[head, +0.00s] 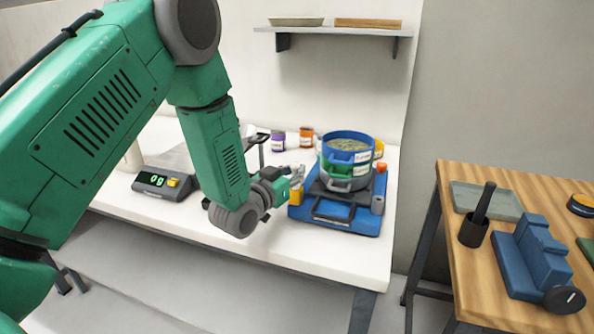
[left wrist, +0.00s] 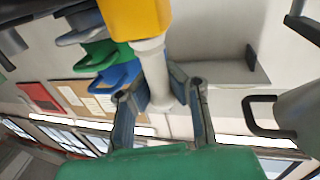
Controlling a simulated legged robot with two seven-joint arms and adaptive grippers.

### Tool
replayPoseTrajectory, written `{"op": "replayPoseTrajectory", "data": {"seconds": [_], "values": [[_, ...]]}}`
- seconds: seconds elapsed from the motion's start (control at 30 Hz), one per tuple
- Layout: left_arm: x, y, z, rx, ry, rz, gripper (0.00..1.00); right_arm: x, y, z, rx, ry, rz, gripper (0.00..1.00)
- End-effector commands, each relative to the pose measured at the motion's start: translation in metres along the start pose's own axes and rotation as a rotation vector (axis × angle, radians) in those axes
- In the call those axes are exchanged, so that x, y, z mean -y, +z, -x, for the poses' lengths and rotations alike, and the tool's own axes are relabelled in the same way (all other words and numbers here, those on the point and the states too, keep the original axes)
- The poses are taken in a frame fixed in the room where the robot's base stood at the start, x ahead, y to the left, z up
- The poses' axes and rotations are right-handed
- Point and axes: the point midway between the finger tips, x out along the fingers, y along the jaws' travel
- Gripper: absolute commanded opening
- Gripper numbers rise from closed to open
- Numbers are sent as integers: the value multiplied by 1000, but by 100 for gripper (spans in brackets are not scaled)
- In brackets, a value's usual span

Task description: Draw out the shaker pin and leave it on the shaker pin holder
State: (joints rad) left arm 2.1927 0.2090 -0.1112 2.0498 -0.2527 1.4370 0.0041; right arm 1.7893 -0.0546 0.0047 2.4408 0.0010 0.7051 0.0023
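The shaker is a blue base (head: 335,215) with a stack of blue, green and grey sieves (head: 347,160) on it. At its left front corner stands a yellow block (head: 297,198); it also shows in the left wrist view (left wrist: 137,18). A pale grey pin (left wrist: 155,75) sticks out of the yellow block. My left gripper (head: 294,177) is at this pin. In the left wrist view its fingers (left wrist: 162,108) stand apart on either side of the pin's end, with gaps visible. My right gripper is out of view.
A scale (head: 163,184) and small jars (head: 306,137) stand on the white bench (head: 245,240). A black handle (left wrist: 265,115) shows near the gripper in the left wrist view. A wooden table (head: 450,185) with a blue block (head: 530,262) is at right. The bench front is clear.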

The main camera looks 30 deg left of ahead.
Motion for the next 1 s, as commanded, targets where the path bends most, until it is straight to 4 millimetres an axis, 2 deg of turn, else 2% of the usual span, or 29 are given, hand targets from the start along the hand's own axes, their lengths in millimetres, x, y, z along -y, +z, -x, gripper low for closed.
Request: {"op": "replayPoseTrajectory", "data": {"seconds": [0.03,0.1,0.13,0.43,0.57,1.0], "values": [[0,2,0,-1,0,0,0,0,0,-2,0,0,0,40],[0,1,0,-1,0,0,26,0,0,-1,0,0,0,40],[0,1,0,-1,0,0,29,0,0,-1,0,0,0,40],[0,1,1,0,0,0,29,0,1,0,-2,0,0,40],[0,1,11,1,-1,0,29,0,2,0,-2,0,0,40],[1,3,96,4,-2,2,29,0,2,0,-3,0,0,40]]}}
